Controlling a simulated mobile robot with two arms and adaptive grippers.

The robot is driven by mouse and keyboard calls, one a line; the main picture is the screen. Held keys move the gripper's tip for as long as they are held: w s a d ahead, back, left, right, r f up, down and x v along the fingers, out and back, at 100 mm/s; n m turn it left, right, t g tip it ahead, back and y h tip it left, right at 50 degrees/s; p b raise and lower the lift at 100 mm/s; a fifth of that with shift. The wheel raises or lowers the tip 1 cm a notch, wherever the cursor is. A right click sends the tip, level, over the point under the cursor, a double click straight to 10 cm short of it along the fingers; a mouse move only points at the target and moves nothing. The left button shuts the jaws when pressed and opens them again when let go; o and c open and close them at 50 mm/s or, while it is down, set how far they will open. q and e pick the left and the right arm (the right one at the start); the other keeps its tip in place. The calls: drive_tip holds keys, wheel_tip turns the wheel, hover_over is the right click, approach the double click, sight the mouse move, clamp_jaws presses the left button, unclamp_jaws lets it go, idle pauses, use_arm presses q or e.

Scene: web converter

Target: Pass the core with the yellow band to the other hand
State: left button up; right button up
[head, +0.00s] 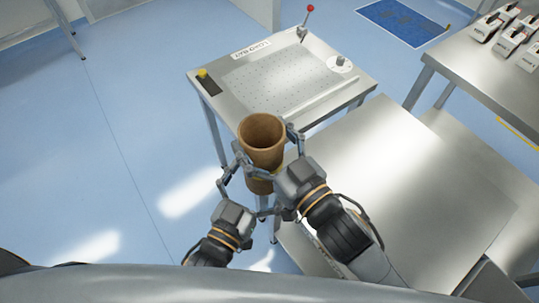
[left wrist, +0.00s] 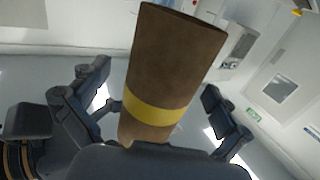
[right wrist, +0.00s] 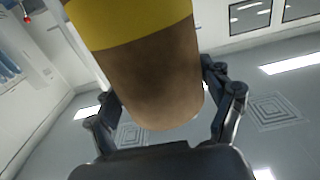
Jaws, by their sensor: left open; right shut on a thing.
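The brown cardboard core (head: 262,150) with the yellow band stands roughly upright in the air before the table, its hollow top end towards the head camera. My right gripper (head: 268,146) is shut on it, with a finger on either side. The right wrist view shows the core (right wrist: 155,80) between those fingers, the yellow band towards the top. My left gripper (head: 236,178) is open at the core's left side, lower down. In the left wrist view the core (left wrist: 170,65) and its yellow band (left wrist: 158,110) lie between the spread left fingers, apart from both.
A steel table (head: 285,75) with a perforated plate and a red-knobbed lever (head: 309,9) stands just beyond the core. A bare steel surface (head: 410,170) is at the right. A bench (head: 480,65) with several small devices is at the upper right. Open floor lies left.

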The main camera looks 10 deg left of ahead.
use_arm(q)
drive_tip(key=x, duration=0.6)
drive_tip(key=shift+w, duration=0.1)
drive_tip(key=shift+d, duration=0.1)
drive_tip(key=c, duration=1.3)
use_arm(e)
drive_tip(key=shift+a, duration=0.1)
drive_tip(key=shift+s, duration=0.1)
drive_tip(key=shift+r, duration=0.1)
use_arm(q)
drive_tip(key=shift+c, duration=0.2)
use_arm(e)
drive_tip(key=o, duration=1.6)
